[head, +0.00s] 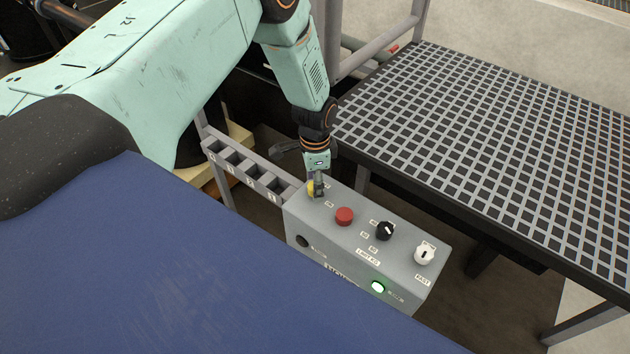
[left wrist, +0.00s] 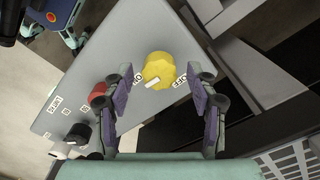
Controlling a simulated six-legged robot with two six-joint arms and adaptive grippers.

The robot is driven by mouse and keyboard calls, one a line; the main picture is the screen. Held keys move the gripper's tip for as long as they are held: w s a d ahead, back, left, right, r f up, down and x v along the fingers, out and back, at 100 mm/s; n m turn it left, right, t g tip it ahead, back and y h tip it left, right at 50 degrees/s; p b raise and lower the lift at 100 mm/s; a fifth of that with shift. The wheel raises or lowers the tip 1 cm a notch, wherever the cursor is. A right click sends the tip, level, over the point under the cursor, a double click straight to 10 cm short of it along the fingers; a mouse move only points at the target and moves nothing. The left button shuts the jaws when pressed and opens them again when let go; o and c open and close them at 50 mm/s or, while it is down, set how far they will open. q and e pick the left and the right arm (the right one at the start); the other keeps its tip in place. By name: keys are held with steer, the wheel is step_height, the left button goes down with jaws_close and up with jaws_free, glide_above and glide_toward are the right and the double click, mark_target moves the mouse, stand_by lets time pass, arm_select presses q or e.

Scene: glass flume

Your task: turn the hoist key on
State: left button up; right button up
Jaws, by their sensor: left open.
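A yellow knob (left wrist: 158,66) sits on the top face of a grey control box (left wrist: 90,72), with ON and OFF labels beside it. I take it as the hoist key. A short white bar shows at its edge between the labels; which label it points to is unclear. My left gripper (left wrist: 159,77) is open, its fingers on either side of the knob, apart from it in the picture. In the head view the left gripper (head: 318,188) is over the box's far left end and partly hides the yellow knob (head: 310,188). My right gripper is not seen.
The box also bears a red button (head: 344,216), a black dial (head: 384,231), a white switch (head: 423,254) and a lit green lamp (head: 378,287). A slotted grey rack (head: 246,166) adjoins its left. A black grating platform (head: 480,140) stands behind right; a blue surface (head: 180,270) fills the front.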

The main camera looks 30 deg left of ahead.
arm_select(q)
steer(key=shift+d, duration=0.1)
steer(key=shift+c, duration=1.4)
steer(key=c, duration=0.9)
steer(key=shift+o, duration=0.2)
steer(key=shift+n, duration=0.8)
steer(key=o, duration=1.1)
steer(key=shift+o, duration=0.2)
